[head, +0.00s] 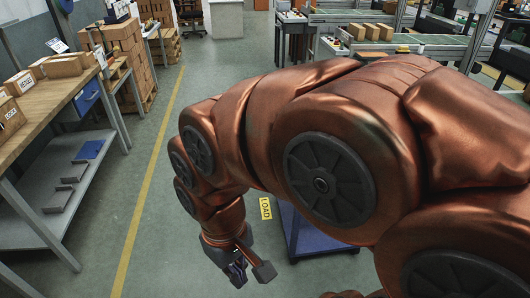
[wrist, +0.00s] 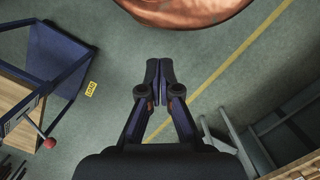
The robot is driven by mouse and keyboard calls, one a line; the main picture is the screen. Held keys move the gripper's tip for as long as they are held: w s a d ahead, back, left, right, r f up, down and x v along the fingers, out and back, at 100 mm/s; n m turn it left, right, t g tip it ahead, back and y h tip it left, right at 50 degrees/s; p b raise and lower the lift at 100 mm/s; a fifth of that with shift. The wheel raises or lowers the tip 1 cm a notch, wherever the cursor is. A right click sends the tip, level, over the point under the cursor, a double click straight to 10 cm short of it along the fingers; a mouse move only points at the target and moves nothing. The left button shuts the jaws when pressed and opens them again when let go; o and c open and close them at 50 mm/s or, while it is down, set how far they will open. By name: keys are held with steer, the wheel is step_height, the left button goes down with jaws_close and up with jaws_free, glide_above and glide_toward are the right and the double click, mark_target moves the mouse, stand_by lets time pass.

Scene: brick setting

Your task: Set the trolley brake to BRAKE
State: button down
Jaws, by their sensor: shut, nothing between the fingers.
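The blue trolley (head: 310,232) stands on the floor to the right of my gripper in the head view, mostly hidden behind my arm. In the wrist view the trolley (wrist: 66,78) is at the left, with a wooden crate or panel on it. A lever with a red ball knob (wrist: 48,143) sticks out from its near side; no brake marking can be read. My gripper (head: 237,272) hangs low over the floor beside the trolley. In the wrist view my gripper (wrist: 160,66) is shut and empty, its fingertips together, apart from the lever.
A yellow LOAD label (head: 265,208) lies on the floor beside the trolley. A yellow floor line (head: 143,200) runs left of my gripper. A workbench (head: 45,105) with cartons and a lower shelf stands at the left. The floor between bench and trolley is clear.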

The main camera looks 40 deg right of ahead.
steer(key=w+d+r+m+t+y+b, duration=0.1)
steer(key=w+d+r+m, duration=0.1)
steer(key=w+d, duration=0.6)
steer(key=w+d+r+m+t+b, duration=0.1)
steer(key=w+d+r+t, duration=0.2)
steer(key=w, duration=0.9)
steer(key=w+d+m+b, duration=0.1)
steer(key=w+d+m, duration=0.1)
steer(key=d, duration=1.1)
steer(key=w+d+m+t+b, duration=0.1)
steer(key=d+m, duration=0.1)
steer(key=d, duration=1.2)
steer(key=shift+w+d+f+m+h, duration=0.25)
steer(key=shift+w+f+m+h, duration=0.05)
steer(key=shift+w+f+m, duration=0.15)
steer(key=p+x, duration=0.3)
steer(key=x, duration=1.1)
steer(key=shift+a+p, duration=0.15)
steer(key=shift+p, duration=0.15)
